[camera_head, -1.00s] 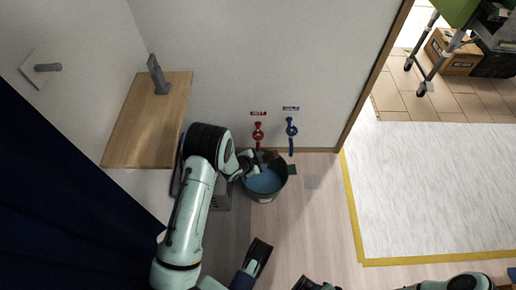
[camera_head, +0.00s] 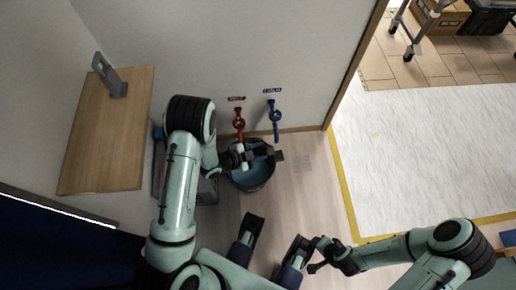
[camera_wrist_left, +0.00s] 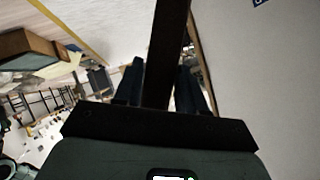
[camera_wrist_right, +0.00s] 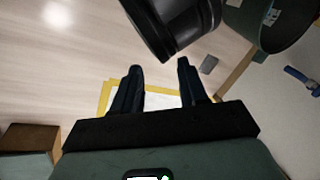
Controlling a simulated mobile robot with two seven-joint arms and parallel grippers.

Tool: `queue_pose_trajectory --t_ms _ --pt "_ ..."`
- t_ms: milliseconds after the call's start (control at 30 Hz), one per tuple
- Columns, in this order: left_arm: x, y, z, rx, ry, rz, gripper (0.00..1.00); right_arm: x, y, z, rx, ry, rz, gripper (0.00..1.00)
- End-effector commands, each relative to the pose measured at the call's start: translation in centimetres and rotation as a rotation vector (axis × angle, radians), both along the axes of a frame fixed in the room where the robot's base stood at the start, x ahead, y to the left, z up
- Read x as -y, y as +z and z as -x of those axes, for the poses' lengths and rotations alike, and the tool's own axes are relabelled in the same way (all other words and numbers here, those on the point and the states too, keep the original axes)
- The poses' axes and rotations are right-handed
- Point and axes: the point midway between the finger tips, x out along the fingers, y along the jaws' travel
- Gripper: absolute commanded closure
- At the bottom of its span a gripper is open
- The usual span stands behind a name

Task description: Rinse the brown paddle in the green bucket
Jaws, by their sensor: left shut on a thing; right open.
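The dark green bucket (camera_head: 252,187) stands on the floor by the wall, with blue water inside; part of it also shows in the right wrist view (camera_wrist_right: 243,22). My left gripper (camera_head: 243,156) is over the bucket, shut on the brown paddle (camera_head: 263,153). The paddle lies across the bucket's opening; I cannot tell whether it touches the water. In the left wrist view the paddle is a dark brown bar (camera_wrist_left: 166,45) between the fingers. My right gripper (camera_head: 315,255) is open and empty, away from the bucket at the lower right; its fingers show apart in the right wrist view (camera_wrist_right: 160,88).
A red tap (camera_head: 239,122) and a blue tap (camera_head: 276,118) are on the wall just above the bucket. Floor right of the bucket is clear up to yellow tape (camera_head: 345,190).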

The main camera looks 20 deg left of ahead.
Motion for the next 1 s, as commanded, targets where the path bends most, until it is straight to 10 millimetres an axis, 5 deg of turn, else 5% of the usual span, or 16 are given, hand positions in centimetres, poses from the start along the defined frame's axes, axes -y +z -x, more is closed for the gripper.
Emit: queue_pose_trajectory --t_ms 467,1000 --pt "-0.1 -5.1 -0.1 -0.002 0.001 -0.002 0.99 2.3 -4.4 -3.0 0.066 -0.044 0.052 0.57" --pt "-0.1 -8.2 -0.1 0.0 0.003 -0.001 0.99 3.1 -8.5 1.9 -0.099 -0.051 0.049 0.57"
